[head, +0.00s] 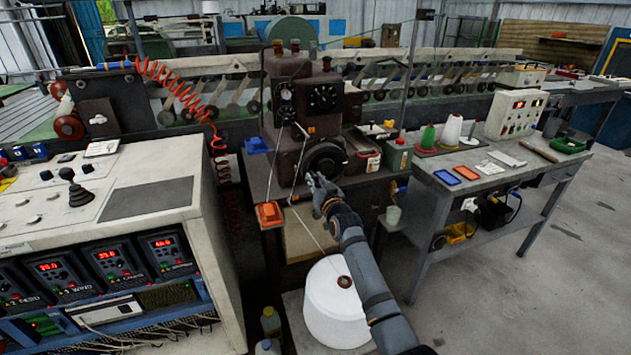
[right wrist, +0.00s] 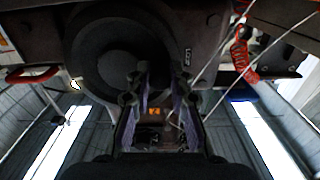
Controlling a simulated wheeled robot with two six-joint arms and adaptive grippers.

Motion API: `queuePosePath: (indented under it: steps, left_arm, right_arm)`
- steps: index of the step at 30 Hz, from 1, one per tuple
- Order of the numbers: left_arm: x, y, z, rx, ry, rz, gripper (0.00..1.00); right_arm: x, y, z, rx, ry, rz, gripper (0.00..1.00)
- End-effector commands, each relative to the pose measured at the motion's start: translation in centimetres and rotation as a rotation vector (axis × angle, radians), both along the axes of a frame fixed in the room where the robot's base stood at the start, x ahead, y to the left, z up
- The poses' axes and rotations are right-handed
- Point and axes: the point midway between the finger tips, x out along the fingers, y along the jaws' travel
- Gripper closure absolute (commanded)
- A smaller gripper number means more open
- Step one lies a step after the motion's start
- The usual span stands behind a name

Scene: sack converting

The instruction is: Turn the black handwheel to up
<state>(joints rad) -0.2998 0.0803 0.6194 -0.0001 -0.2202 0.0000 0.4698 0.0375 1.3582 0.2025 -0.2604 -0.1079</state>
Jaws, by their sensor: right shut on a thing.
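The black handwheel (head: 325,158) is a dark round wheel on the front of the brown machine (head: 290,115). In the right wrist view the handwheel (right wrist: 112,50) fills the upper left, and raised lettering shows on a dark surface beside it. My right gripper (head: 315,184) is at the lower edge of the handwheel. In the right wrist view its two fingers (right wrist: 158,82) reach up to the lower right of the wheel and are shut on its rim. The exact contact is dark and partly hidden. My left gripper is not in view.
An orange box (head: 269,214) sits left of my gripper, and a white drum (head: 336,303) stands below my right arm. A control cabinet (head: 150,190) stands at left. A workbench (head: 480,180) with spools stands at right. Thin threads run down the machine's front.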

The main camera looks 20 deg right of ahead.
Motion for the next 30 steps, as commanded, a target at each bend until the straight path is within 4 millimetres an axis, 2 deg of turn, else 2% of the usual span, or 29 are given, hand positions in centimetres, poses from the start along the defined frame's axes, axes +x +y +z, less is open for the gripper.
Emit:
queuePosePath:
  steps: [8, 16, 18, 30]
  left_arm:
    - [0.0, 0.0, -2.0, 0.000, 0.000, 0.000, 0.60]
    - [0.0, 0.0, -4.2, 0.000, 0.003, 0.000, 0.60]
    - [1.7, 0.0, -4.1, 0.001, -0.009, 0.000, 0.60]
    - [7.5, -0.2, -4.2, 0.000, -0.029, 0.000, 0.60]
  right_arm:
    - [0.0, -0.2, -1.2, -0.165, -0.007, -0.001, 1.00]
    - [0.0, -0.8, -2.5, -0.418, -0.014, -0.001, 1.00]
    - [0.0, -1.0, -2.7, -0.484, -0.016, -0.001, 1.00]
    - [0.1, -2.4, -4.0, -0.865, -0.029, -0.001, 1.00]
